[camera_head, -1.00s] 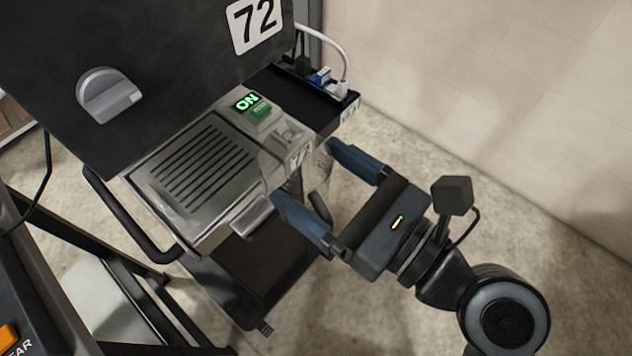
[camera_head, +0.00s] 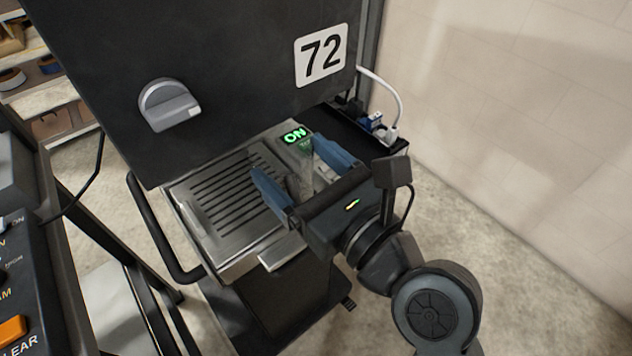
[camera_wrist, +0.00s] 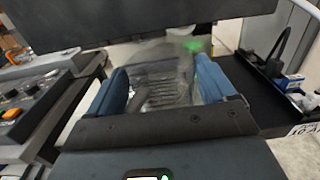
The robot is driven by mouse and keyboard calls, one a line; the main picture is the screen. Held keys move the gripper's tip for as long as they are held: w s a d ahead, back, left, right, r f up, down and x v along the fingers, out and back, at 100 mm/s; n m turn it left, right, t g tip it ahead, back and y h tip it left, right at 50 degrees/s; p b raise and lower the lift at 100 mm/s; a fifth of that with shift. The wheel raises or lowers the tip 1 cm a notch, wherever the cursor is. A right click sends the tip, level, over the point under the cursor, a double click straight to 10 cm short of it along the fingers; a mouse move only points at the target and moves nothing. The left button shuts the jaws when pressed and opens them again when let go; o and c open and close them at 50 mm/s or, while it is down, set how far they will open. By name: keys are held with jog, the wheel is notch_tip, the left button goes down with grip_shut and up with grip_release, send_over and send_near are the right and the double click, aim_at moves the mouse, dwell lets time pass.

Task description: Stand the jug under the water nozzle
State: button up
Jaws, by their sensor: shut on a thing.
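A clear, see-through jug (camera_head: 306,180) is between the blue fingers of my gripper (camera_head: 289,157), which is shut on it. In the wrist view the jug (camera_wrist: 165,72) shows as a blurred transparent shape, with the slotted tray seen through it. The slotted metal drip tray (camera_head: 225,195) lies just left of the jug. I cannot tell how high the jug is above the surface. The water nozzle is not visible; the black housing (camera_head: 230,75) covers the area behind.
The black housing marked 72 (camera_head: 321,55) overhangs the tray and carries a grey knob (camera_head: 169,104). A black shelf with a white cable (camera_head: 388,95) and plugs is at the right. A black handle bar (camera_head: 158,235) and a control panel (camera_head: 15,270) are at the left.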

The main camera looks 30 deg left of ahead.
aim_at(269, 155)
jog(key=b+x, duration=0.1)
jog(key=x, duration=0.3)
jog(key=shift+a+f+b, duration=0.2)
jog(key=shift+a+b, duration=0.1)
jog(key=shift+b, duration=0.05)
jog(key=shift+w+a+f, duration=0.15)
jog(key=shift+a+f, duration=0.05)
jog(key=shift+f+b, duration=0.35)
jog(key=shift+f, duration=0.35)
jog(key=shift+f, duration=0.55)
jog(key=o, duration=1.1)
jog(key=shift+d, duration=0.15)
